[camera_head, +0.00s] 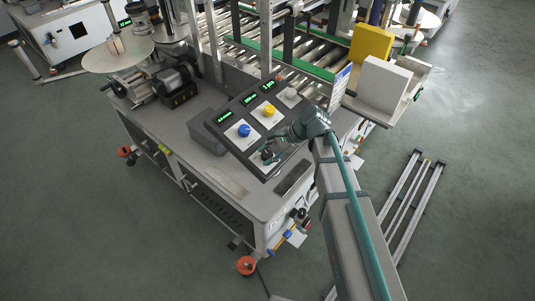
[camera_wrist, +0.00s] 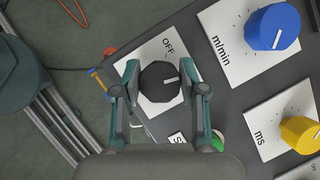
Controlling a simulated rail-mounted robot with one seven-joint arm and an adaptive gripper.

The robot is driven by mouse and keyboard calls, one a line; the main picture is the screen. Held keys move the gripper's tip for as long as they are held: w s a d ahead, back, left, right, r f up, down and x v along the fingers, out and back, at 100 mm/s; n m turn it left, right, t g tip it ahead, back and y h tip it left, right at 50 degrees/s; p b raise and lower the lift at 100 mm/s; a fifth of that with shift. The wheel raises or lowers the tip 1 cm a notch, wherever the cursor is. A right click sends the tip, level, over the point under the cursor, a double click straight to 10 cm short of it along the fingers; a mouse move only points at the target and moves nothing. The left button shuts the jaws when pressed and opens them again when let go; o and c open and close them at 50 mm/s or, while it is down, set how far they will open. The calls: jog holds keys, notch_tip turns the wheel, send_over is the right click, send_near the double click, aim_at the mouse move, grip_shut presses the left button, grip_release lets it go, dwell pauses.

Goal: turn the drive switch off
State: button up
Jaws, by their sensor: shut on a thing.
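The drive switch is a black faceted knob (camera_wrist: 160,84) on a white plate (camera_wrist: 150,52) marked OFF, in the wrist view. Its white pointer line points right in that view, while the OFF mark is above the knob. My gripper (camera_wrist: 160,70) is shut on the knob, one finger on each side. In the head view my gripper (camera_head: 270,150) is down at the near end of the control panel (camera_head: 233,142), and it partly hides the knob there. The rest of the plate's lettering is partly covered by my gripper.
A blue knob (camera_wrist: 272,27) marked m/min and a yellow knob (camera_wrist: 300,133) marked ms stand to the right in the wrist view. A green button (camera_wrist: 217,140) is close beside my right finger. Yellow (camera_head: 371,42) and white (camera_head: 383,82) boxes stand beyond the panel.

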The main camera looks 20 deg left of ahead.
jog(key=n+h, duration=0.1)
jog(key=n, duration=0.2)
jog(key=n+g+h, duration=0.1)
jog(key=n, duration=0.2)
jog(key=shift+w+n+g+h, duration=0.1)
jog(key=shift+n+g+h, duration=0.2)
jog(key=shift+h, duration=0.1)
jog(key=n+h+b, duration=0.1)
jog(key=n+h, duration=0.1)
jog(key=n, duration=0.3)
dwell(0.3)
jog(key=o, duration=1.1)
jog(key=shift+o, duration=0.2)
jog(key=v, duration=1.2)
jog(key=shift+a, duration=0.15)
